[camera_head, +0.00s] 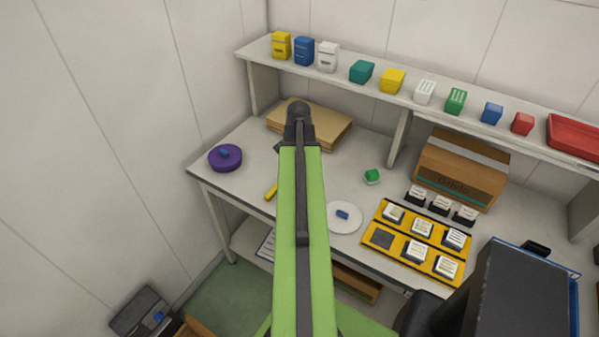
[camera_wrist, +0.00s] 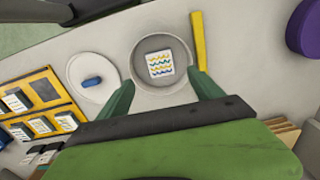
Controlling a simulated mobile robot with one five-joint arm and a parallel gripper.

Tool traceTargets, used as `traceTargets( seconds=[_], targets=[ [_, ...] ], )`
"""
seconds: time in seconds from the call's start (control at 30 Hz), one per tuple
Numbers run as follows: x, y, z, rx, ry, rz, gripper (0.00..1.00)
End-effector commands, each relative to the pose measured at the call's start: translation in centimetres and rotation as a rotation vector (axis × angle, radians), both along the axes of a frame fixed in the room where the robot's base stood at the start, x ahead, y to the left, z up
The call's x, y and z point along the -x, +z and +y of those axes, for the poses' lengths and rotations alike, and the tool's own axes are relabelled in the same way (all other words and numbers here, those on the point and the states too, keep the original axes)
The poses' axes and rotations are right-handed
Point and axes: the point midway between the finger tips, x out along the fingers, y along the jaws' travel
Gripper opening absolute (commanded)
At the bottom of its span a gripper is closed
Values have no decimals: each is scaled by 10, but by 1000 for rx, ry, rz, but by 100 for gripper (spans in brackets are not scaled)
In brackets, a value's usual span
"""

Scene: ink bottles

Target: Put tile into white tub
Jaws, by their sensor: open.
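In the wrist view a small square tile (camera_wrist: 160,63) with yellow, blue and green wavy lines lies flat, patterned face up. It is inside a round whitish tub (camera_wrist: 142,91). My gripper (camera_wrist: 162,77) is open, its two green fingers spread apart on either side of the tub's near part. Nothing is between the fingertips; the tile is beyond them, untouched as far as I can see. I cannot tell how high the fingers are above the rim. In the head view my arm hides the tub and tile.
A white plate (camera_head: 344,232) with a blue piece stands beside the tub. A yellow stick (camera_wrist: 200,40) lies on the tub's other side. A yellow rack (camera_head: 381,222) of ink bottles, a green bottle (camera_head: 372,176), a cardboard box (camera_head: 450,178) and a purple disc (camera_head: 226,163) share the table.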

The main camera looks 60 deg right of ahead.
Motion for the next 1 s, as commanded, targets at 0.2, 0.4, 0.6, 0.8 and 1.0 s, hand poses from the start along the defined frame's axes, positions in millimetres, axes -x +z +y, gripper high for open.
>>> traceTargets(
  seconds=[0.2, 0.4, 0.6, 0.8, 1.0],
  targets=[
    [0, 28, 0, 0, 0, 0, 76],
    [0, 25, 0, 0, 0, 0, 76],
    [-26, 25, 22, 0, 87, 0, 76],
    [-139, 25, 158, 0, 574, 0, 76],
    [-209, 25, 337, 0, 1133, 0, 76]
  ],
)
